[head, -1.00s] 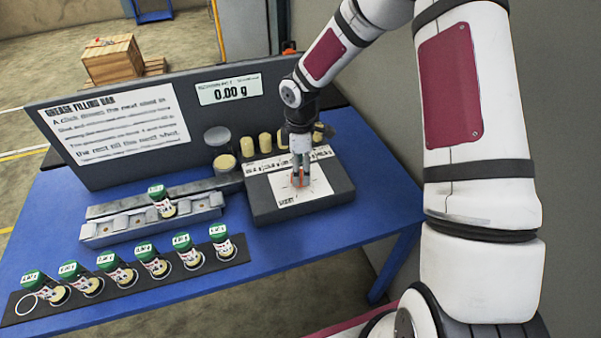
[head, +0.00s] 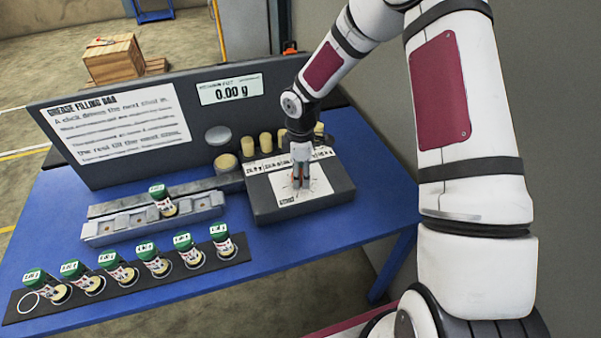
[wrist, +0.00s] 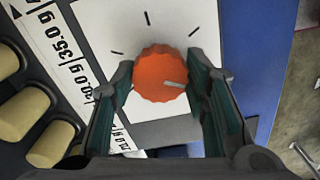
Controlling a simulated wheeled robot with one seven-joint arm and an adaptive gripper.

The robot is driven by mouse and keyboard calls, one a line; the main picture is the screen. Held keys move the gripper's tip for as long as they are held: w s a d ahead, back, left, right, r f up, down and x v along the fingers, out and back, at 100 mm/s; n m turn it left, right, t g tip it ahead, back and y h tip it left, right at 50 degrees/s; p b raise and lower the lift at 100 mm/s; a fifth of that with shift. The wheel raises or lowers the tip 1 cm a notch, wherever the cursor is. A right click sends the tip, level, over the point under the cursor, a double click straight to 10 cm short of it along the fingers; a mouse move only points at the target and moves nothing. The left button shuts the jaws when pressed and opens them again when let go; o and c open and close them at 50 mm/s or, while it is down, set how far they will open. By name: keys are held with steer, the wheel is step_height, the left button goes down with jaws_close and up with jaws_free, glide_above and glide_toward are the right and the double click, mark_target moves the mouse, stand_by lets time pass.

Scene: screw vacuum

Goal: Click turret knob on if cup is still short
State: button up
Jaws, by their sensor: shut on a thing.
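The orange turret knob (wrist: 155,66) is round and scalloped, with a pale pointer mark toward its lower right in the wrist view. My gripper (wrist: 160,80) is shut on the knob, a dark green finger on each side. In the head view my gripper (head: 300,186) reaches straight down over the dial and mostly hides the knob. A green-and-white cup (head: 162,200) sits in the grey rail (head: 110,230) left of the dial box. The display (head: 231,90) reads 0.00 g.
Several similar cups (head: 153,258) stand in a dark strip (head: 22,315) along the table's front left; the leftmost ring is empty. Cream cylinders (head: 265,143) stand close behind the dial box (head: 310,208). A tall grey board (head: 60,155) rises behind. Blue table (head: 385,180) right of the box is clear.

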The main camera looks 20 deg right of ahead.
steer(key=shift+m, duration=0.3)
steer(key=m+b, duration=0.1)
steer(key=m, duration=1)
steer(key=shift+b, duration=0.4)
steer(key=o, duration=1.1)
steer(key=shift+o, duration=0.2)
